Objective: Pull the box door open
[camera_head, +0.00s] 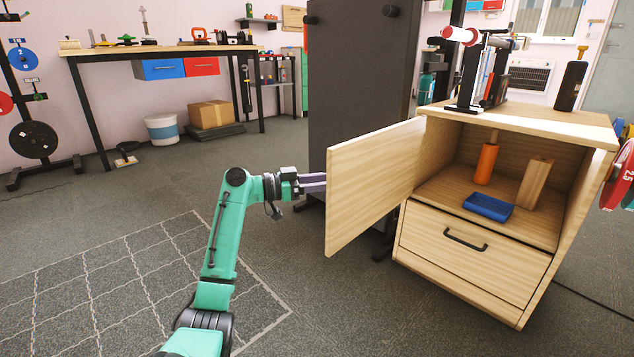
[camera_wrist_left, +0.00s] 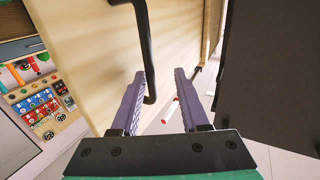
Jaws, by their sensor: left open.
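The wooden box (camera_head: 477,235) stands at the right in the head view. Its wooden door (camera_head: 375,185) is swung wide open to the left, showing the inside. My left gripper (camera_head: 316,183) reaches the door's outer side from the left, and its fingertips are partly hidden behind the door edge. In the left wrist view, the open left gripper (camera_wrist_left: 160,76) has its fingers apart. The black door handle (camera_wrist_left: 147,50) runs down beside the inner side of the left finger; I cannot tell whether they touch. The door panel (camera_wrist_left: 85,55) fills the left of that view. My right gripper is not in view.
Inside the box are an orange cylinder (camera_head: 487,163), a wooden block (camera_head: 535,184) and a blue tray (camera_head: 488,207). A closed drawer (camera_head: 470,250) is below. A tall dark panel (camera_head: 355,80) stands behind the door.

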